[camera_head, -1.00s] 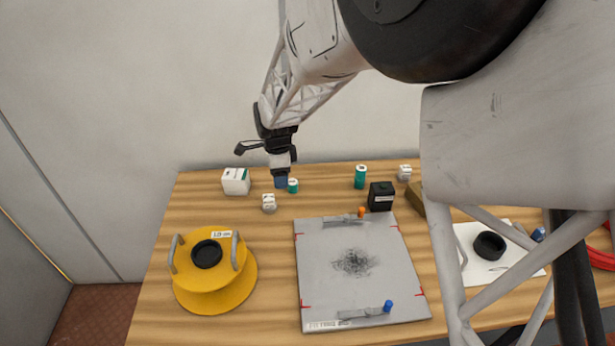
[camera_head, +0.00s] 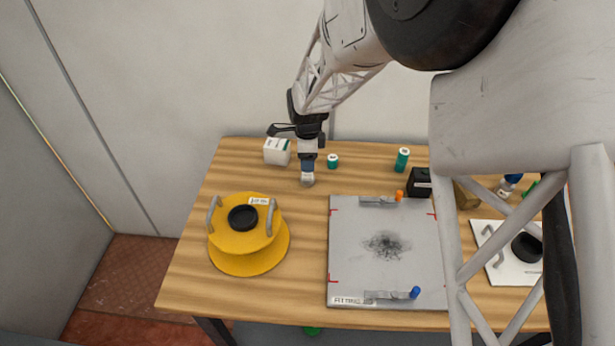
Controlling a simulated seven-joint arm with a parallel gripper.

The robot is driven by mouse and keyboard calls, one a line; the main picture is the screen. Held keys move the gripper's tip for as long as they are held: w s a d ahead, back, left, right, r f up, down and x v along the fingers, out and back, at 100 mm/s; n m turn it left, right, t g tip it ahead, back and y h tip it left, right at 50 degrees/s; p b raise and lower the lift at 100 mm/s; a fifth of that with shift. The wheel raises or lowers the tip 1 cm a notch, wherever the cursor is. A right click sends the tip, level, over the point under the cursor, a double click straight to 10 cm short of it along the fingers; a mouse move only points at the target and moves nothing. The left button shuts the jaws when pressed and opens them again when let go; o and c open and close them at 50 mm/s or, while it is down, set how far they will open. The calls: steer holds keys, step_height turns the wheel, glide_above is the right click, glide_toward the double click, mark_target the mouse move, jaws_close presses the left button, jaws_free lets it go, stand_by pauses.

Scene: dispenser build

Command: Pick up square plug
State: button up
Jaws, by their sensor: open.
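A small whitish-grey piece (camera_head: 307,180), which may be the square plug, stands on the wooden table left of the grey board. At this size I cannot make out its shape for certain. My gripper (camera_head: 308,162) points down directly behind or above it in the picture, its fingers close to its top. I cannot tell whether they touch it. The jaws are open, with nothing visibly held. A dark blue patch (camera_head: 306,158) shows at the fingers; it may be a blue block behind them, mostly hidden.
A white box (camera_head: 277,151) stands left of my gripper, and a short green cylinder (camera_head: 333,161) stands close to its right. A taller green cylinder (camera_head: 402,160) and a black box (camera_head: 419,183) are farther right. A yellow spool (camera_head: 250,258) and a grey board (camera_head: 360,275) lie in front.

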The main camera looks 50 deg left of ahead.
mark_target(307, 176)
steer(key=shift+f, duration=0.2)
steer(key=shift+s+f, duration=0.1)
steer(key=shift+f, duration=2.4)
steer(key=c, duration=1.1)
steer(key=shift+r, duration=0.1)
